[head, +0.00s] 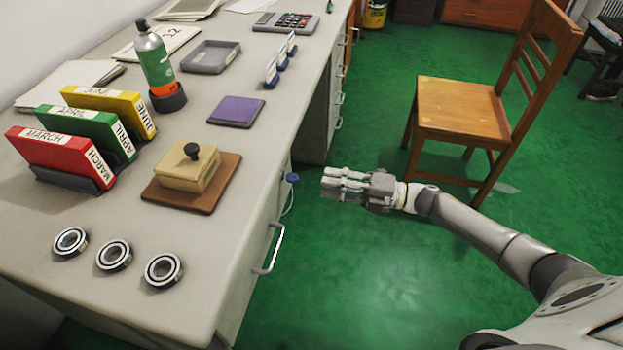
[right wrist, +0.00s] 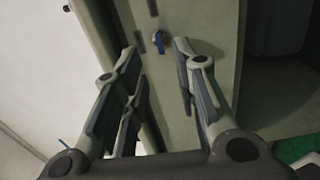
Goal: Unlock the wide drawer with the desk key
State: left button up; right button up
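A blue-headed key (head: 292,177) sticks out from the desk's front edge, with a thin pale loop hanging below it. In the right wrist view, a small blue piece beside a round metal spot, apparently the key (right wrist: 160,43), shows on the grey panel beyond the fingertips. The drawer front with a bar handle (head: 270,250) is on the near side of the desk. My right gripper (head: 328,182) is to the right of the key, pointing at it, apart from it. Its fingers (right wrist: 156,60) are spread and empty. My left gripper is not in view.
The desk top (head: 240,160) carries three bearing rings (head: 113,255), a stamp on a brown board (head: 190,202), a purple pad (head: 236,111) and coloured folders (head: 62,157). A wooden chair (head: 460,105) stands behind my right arm. The green floor (head: 350,270) is clear nearby.

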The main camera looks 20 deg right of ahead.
jog(key=shift+v, duration=1.5)
